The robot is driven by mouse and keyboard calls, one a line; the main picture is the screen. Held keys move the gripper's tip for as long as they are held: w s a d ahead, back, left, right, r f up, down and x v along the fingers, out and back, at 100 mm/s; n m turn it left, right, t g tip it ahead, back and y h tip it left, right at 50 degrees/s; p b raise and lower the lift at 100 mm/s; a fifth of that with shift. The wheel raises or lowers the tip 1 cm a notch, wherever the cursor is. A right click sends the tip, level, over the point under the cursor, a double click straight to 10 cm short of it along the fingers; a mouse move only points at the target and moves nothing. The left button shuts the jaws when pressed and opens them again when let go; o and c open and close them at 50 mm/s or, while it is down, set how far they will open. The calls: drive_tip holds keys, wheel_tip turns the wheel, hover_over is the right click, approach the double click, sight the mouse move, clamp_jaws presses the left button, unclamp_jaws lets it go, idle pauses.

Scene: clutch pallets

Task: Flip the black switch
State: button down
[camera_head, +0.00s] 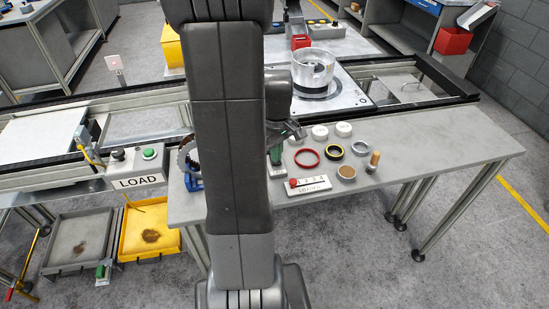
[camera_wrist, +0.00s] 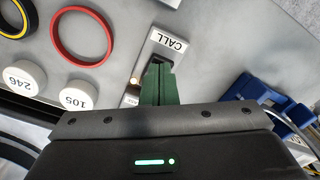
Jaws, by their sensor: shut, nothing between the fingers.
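In the wrist view, a black switch (camera_wrist: 161,56) shows in part on a small plate below a white label reading CALL (camera_wrist: 168,39). My gripper (camera_wrist: 158,70) has green fingers shut together with nothing between them. Their tips are right at the switch and cover much of it; I cannot tell whether they touch it. In the head view, my gripper (camera_head: 275,156) points down over the grey table, and the switch is hidden behind it and my arm.
A red ring (camera_head: 307,157), a yellow-black ring (camera_head: 334,151) and white round pieces (camera_head: 320,132) lie on the table (camera_head: 420,155) to the right. A blue holder (camera_wrist: 265,100) stands beside my gripper.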

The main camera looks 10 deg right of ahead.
drive_tip(key=shift+f, duration=0.35)
drive_tip(key=shift+r+p, duration=2.5)
drive_tip(key=shift+r, duration=1.05)
drive_tip(key=shift+f, duration=0.1)
wheel_tip(320, 180, down, 7)
drive_tip(key=b, duration=0.5)
drive_tip(key=shift+b, duration=0.35)
drive_tip(key=shift+r, duration=0.2)
